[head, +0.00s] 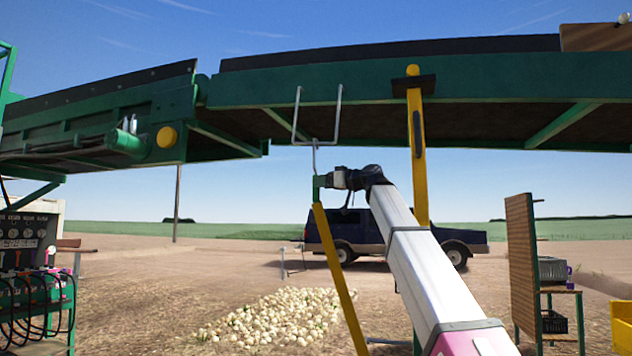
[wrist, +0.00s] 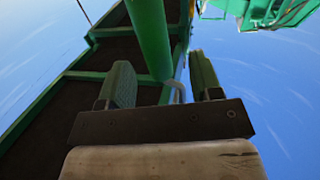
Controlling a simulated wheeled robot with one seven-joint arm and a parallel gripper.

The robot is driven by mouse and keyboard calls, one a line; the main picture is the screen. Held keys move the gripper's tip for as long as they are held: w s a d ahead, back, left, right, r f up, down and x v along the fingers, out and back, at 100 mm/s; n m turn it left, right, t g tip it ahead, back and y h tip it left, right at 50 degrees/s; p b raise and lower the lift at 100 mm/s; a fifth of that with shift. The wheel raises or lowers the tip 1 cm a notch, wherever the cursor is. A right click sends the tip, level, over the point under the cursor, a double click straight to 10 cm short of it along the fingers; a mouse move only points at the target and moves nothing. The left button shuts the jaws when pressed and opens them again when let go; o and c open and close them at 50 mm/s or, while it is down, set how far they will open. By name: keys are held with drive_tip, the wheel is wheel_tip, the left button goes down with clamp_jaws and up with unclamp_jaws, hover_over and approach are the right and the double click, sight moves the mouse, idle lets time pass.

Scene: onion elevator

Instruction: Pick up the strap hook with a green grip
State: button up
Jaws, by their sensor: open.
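The strap hook hangs under the green conveyor in the head view, a thin grey metal rod (head: 315,148) with an upright green grip (head: 316,188) at its lower end. My gripper (head: 324,181) is at the height of the grip, right beside it. In the wrist view, my gripper's two dark green finger pads (wrist: 164,82) stand apart. A thick green cylinder, seemingly the grip (wrist: 148,35), shows between and beyond them, closer to the left pad. A bent grey rod (wrist: 180,75) shows near the right pad. Whether either pad touches the grip cannot be told.
A grey U-shaped bracket (head: 298,120) hangs from the conveyor (head: 450,82) above. A yellow post (head: 418,160) stands right of my gripper, and a slanted yellow leg (head: 340,275) is below it. Onions (head: 275,318) lie on the ground; a dark pickup (head: 380,235) stands behind.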

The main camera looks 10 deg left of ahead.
drive_tip(key=x, duration=0.5)
drive_tip(key=shift+w+f, duration=0.1)
drive_tip(key=shift+w, duration=0.1)
clamp_jaws()
